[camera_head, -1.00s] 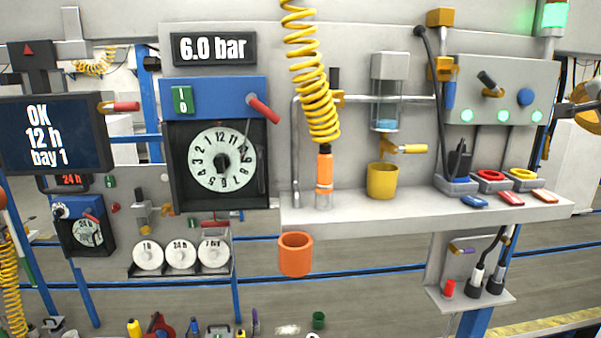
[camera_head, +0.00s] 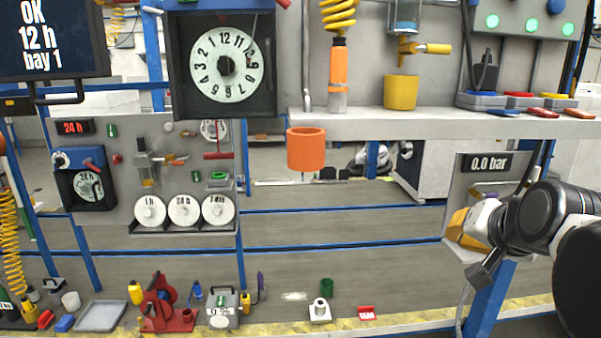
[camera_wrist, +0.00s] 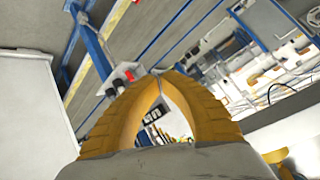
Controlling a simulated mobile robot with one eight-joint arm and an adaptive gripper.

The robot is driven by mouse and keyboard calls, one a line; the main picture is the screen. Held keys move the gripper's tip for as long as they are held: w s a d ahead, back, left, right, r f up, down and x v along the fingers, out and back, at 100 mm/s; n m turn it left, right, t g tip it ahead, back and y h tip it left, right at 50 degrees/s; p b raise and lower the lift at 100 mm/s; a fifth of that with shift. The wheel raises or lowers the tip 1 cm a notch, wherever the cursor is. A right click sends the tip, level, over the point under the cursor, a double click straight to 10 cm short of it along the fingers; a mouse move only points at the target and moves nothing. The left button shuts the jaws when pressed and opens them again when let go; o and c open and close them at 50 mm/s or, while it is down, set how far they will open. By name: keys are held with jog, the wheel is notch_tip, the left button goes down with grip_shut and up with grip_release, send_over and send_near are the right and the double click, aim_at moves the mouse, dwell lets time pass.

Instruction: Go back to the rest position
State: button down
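My gripper (camera_head: 459,230) is at the right of the head view, at the end of my grey and black arm, in front of the small side panel below the shelf. Its yellow fingers also show in the wrist view (camera_wrist: 157,80), arching together with their tips meeting. Nothing is seen between them; only background shows through the gap under the tips. Part of the gripper is hidden by my wrist in the head view.
The shelf (camera_head: 430,124) bears a yellow cup (camera_head: 400,92) and coloured pieces. An orange cup (camera_head: 306,150) hangs at its front edge. A "0.0 bar" display (camera_head: 488,163) is just above my gripper. Several small objects line the floor's yellow strip. The middle floor is clear.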

jog(key=s+a+f+n+g+b, duration=0.1)
jog(key=s+a+f+n+b, duration=0.1)
jog(key=f, duration=0.9)
jog(key=s+a+f+n+g+y+b, duration=0.1)
jog(key=s+a+f+b, duration=0.3)
jog(key=f, duration=0.7)
jog(key=s+a+f+n+g+b, duration=0.1)
jog(key=s+a+f+n+b, duration=0.3)
jog(key=s+f+b, duration=0.3)
notch_tip(320, 180, down, 4)
jog(key=shift+f+g, duration=0.15)
jog(key=shift+g, duration=0.15)
